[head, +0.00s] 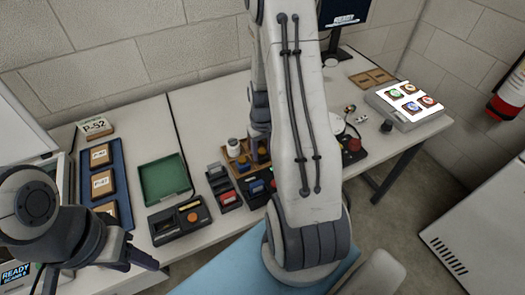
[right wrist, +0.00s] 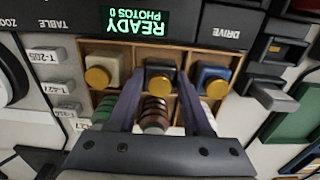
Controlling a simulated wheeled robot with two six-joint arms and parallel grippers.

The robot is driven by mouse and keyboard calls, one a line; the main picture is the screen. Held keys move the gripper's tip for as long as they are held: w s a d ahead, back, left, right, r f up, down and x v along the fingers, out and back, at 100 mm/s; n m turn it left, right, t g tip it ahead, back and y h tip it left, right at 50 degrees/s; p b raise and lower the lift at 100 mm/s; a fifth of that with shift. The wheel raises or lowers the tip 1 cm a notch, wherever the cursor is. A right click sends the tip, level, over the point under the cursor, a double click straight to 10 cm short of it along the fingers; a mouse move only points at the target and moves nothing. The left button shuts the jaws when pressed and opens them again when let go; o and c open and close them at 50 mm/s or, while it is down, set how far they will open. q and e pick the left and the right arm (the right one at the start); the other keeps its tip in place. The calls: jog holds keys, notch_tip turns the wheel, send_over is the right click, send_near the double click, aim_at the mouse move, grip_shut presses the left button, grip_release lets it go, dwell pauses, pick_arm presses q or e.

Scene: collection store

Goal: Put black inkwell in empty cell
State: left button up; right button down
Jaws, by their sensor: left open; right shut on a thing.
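The black inkwell (right wrist: 158,78) with a brass-coloured lid is in the right wrist view, between the fingertips of my right gripper (right wrist: 160,82). My right gripper is shut on it. It appears at the middle upper cell of the wooden rack (right wrist: 166,47); I cannot tell whether it is lifted. A cream inkwell (right wrist: 97,76) is on its left and a blue one (right wrist: 214,80) on its right. The lower right cell is mostly hidden by my finger. In the head view my left gripper (head: 142,262) is open at the lower left, away from the rack.
In the head view a green open box (head: 164,180), a black device (head: 180,219) and a blue tray (head: 88,168) lie left of the rack. A grey lit panel (head: 402,118) is at the right end. In the right wrist view a display box (right wrist: 140,18) adjoins the rack.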

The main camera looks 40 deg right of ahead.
aim_at(263, 151)
jog(key=shift+f, duration=0.1)
jog(key=shift+c, duration=1.7)
grip_release()
notch_tip(263, 151, up, 12)
jog(key=s+a+r+n, duration=0.2)
jog(key=a+r+n, duration=0.1)
jog(key=a, duration=0.8)
jog(key=s+a+r+n, duration=0.2)
jog(key=a+r, duration=0.1)
jog(key=a, duration=0.8)
jog(key=s+a+r+n+y, duration=0.1)
jog(key=s+a+n, duration=0.3)
jog(key=s+a, duration=0.5)
jog(key=s, duration=0.3)
jog(key=shift+r+n, duration=0.35)
jog(key=shift+n, duration=0.05)
